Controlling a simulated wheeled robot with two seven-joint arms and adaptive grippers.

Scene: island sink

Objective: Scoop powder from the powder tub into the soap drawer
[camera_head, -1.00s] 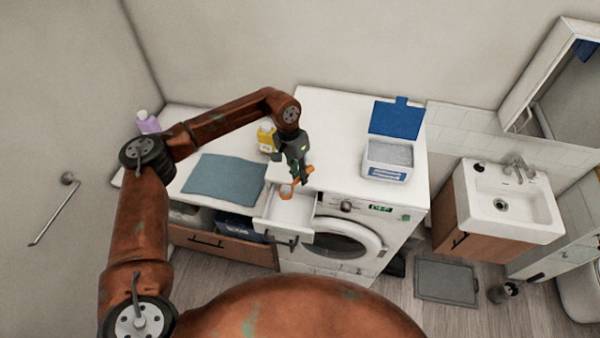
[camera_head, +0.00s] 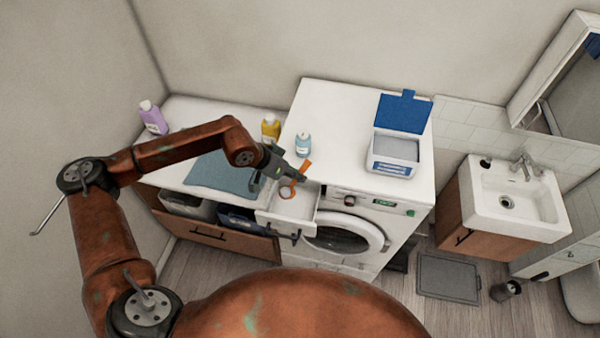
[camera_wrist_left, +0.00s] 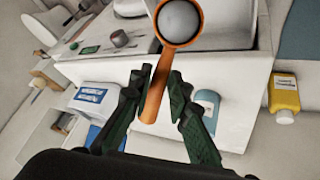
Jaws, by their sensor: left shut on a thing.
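My left gripper (camera_head: 298,176) is shut on the handle of an orange scoop (camera_head: 303,166) and holds it over the open soap drawer (camera_head: 273,216). The scoop's round cup (camera_head: 287,191) is above the drawer's inside. In the left wrist view the gripper (camera_wrist_left: 157,82) grips the handle (camera_wrist_left: 158,88), and the cup shows a pale grey round inside; I cannot tell whether that is powder. The powder tub (camera_head: 390,168), white with a blue label, stands on the washer top with its blue lid (camera_head: 402,113) open and pale powder inside. My right gripper is not in view.
A light-blue bottle (camera_head: 303,145) stands just behind the gripper, and a yellow bottle (camera_head: 270,130) stands to its left. A purple bottle (camera_head: 153,118) is at the far left. A blue-grey cloth (camera_head: 222,174) lies on the left counter. The washer top's middle is clear.

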